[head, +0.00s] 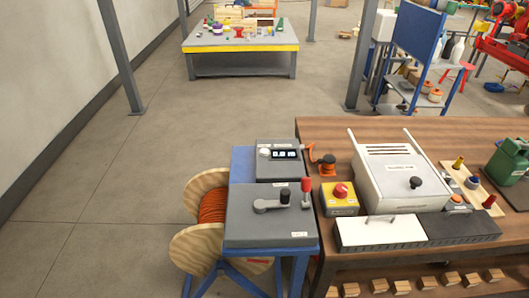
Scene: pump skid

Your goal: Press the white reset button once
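A grey control box (279,171) stands on a blue stand left of the wooden bench. It carries a small dark display (285,154) with light digits. A white round button or dial (265,151) sits left of the display; it is too small to tell which, and its label cannot be read. Neither of my grippers is in view.
In front are a grey box with a lever (271,203) and a red-topped handle (306,187). The wooden bench (310,133) holds a yellow box with a red mushroom button (341,190) and a white lidded case (395,165).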

